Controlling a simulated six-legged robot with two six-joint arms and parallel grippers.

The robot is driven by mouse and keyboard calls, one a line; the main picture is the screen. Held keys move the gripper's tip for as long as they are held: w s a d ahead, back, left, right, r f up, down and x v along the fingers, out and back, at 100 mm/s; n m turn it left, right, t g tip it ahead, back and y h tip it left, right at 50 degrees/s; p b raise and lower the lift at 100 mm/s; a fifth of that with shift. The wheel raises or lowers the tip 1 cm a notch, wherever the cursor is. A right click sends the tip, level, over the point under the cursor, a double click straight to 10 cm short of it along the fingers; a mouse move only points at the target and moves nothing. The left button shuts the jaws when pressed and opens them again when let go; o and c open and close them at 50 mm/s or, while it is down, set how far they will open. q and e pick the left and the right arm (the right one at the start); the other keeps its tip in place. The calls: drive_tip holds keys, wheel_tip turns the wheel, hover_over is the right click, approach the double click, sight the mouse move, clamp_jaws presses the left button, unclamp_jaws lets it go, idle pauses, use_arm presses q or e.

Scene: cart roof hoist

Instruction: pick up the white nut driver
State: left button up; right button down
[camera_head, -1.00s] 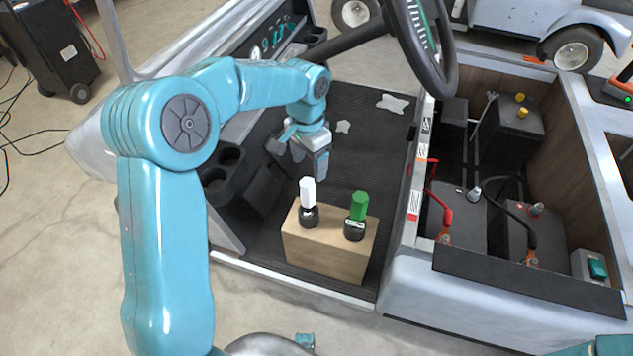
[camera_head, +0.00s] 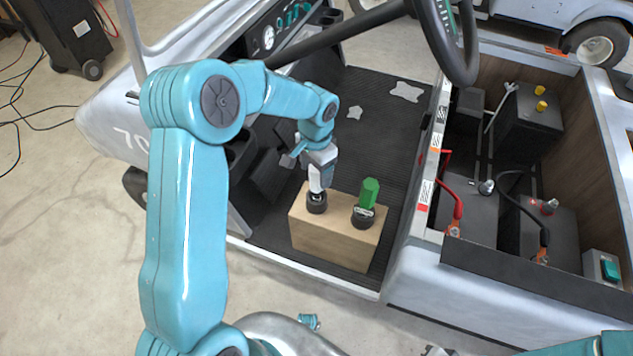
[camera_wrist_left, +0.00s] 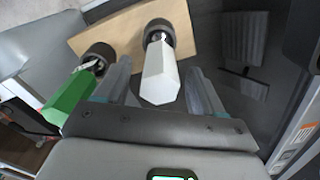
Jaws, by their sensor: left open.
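The white nut driver (camera_head: 315,185) stands upright with its dark base on a wooden block (camera_head: 334,240), and its upper part is partly hidden by my gripper. My left gripper (camera_head: 318,176) is open at the top of its handle. In the left wrist view, the white handle (camera_wrist_left: 160,76) lies between the two open fingers (camera_wrist_left: 158,88), with a gap visible on each side. The green nut driver (camera_head: 369,193) stands beside it on the right of the block. In the left wrist view, the green handle (camera_wrist_left: 68,96) is just outside one finger. My right gripper is not in view.
The block stands on the cart's dark floor mat (camera_head: 375,120). The steering wheel (camera_head: 443,40) hangs above, at the top. An open battery bay (camera_head: 500,170) with red and black cables lies to the right.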

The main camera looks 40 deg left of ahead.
sight(317, 187)
use_arm(q)
wheel_tip(317, 187, down, 4)
drive_tip(key=shift+r, duration=0.1)
drive_tip(key=shift+c, duration=0.3)
clamp_jaws()
